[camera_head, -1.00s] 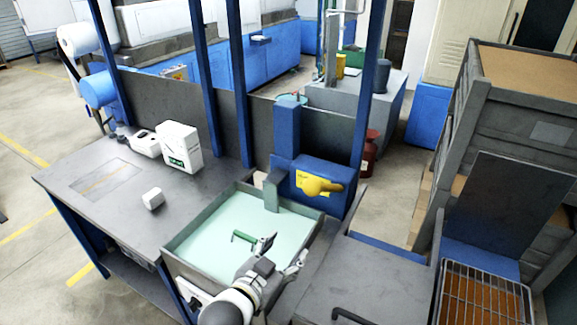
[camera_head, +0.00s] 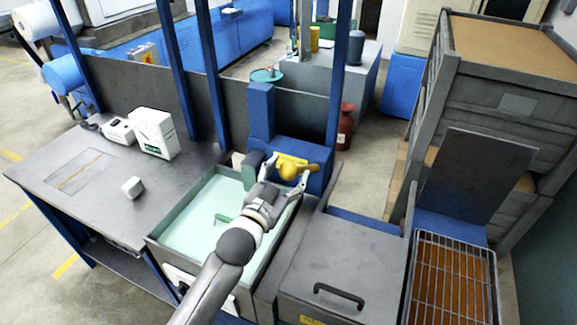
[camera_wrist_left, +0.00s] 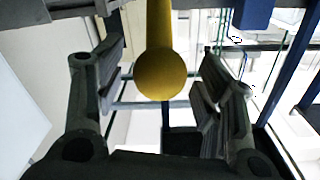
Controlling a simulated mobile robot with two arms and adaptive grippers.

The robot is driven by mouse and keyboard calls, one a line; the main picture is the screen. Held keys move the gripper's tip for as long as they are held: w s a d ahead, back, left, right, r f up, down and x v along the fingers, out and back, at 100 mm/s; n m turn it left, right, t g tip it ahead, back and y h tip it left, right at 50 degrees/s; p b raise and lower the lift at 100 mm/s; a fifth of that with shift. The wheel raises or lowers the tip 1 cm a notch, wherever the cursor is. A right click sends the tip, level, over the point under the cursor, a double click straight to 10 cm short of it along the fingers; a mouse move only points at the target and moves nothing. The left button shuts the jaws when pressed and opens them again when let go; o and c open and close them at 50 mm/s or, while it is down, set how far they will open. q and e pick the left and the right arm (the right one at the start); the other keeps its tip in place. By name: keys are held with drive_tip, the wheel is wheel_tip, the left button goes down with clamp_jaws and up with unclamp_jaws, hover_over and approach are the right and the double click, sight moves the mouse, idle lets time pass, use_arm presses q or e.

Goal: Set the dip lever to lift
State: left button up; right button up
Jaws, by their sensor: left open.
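The dip lever is a yellow lever with a round knob (camera_head: 289,171) on the front of the blue machine housing (camera_head: 316,179), in front of a yellow plate. In the left wrist view the knob (camera_wrist_left: 160,75) hangs between my spread fingers, with its shaft running up out of the frame. My left gripper (camera_head: 285,178) is open at the knob in the head view, fingers on either side of it. I cannot tell whether a finger touches it. My right gripper is not in view.
A wire rack (camera_head: 455,280) is at the far right. The grey table (camera_head: 85,190) is mostly clear.

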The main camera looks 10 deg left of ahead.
use_arm(q)
drive_tip(key=shift+w+d, duration=0.2)
drive_tip(key=shift+w, duration=0.4)
clamp_jaws()
drive_tip(key=shift+f, duration=0.1)
